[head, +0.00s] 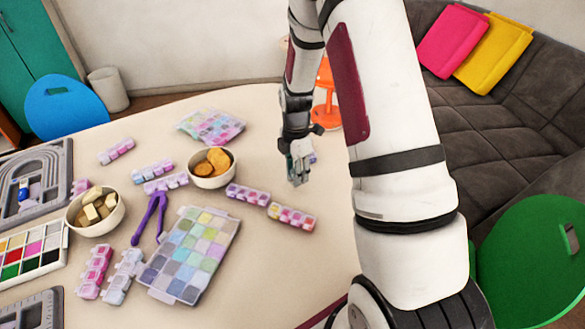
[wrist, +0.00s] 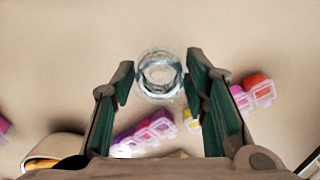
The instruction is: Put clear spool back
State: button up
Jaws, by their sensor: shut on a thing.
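The clear spool (wrist: 160,74) shows in the wrist view as a transparent ring between my fingertips, with the plain tabletop behind it. My gripper (wrist: 159,82) is shut on it. In the head view my gripper (head: 299,172) points down over the bare part of the table, right of the bowl of biscuits. I cannot make out the spool clearly there, as the fingers hide most of it. How high it is above the table is hard to tell.
Below my gripper lie two bead strips, one purple (head: 248,194) and one mixed (head: 292,217). A biscuit bowl (head: 212,181), purple tongs (head: 160,207), a pastel bead board (head: 166,287) and a grey rainbow tray (head: 60,150) stand left. The table's front right is clear.

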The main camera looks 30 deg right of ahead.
aim_at(293, 168)
jog(key=w, duration=0.1)
jog(key=w+d, duration=0.1)
jog(key=w, duration=0.1)
jog(key=w+d, duration=0.1)
jog(key=w, duration=0.1)
jog(key=shift+f, duration=0.25)
jog(key=shift+d+f, duration=0.1)
jog(key=shift+f, duration=1.65)
jog(key=shift+f, duration=0.1)
jog(key=o, duration=1)
jog(key=shift+c, duration=0.2)
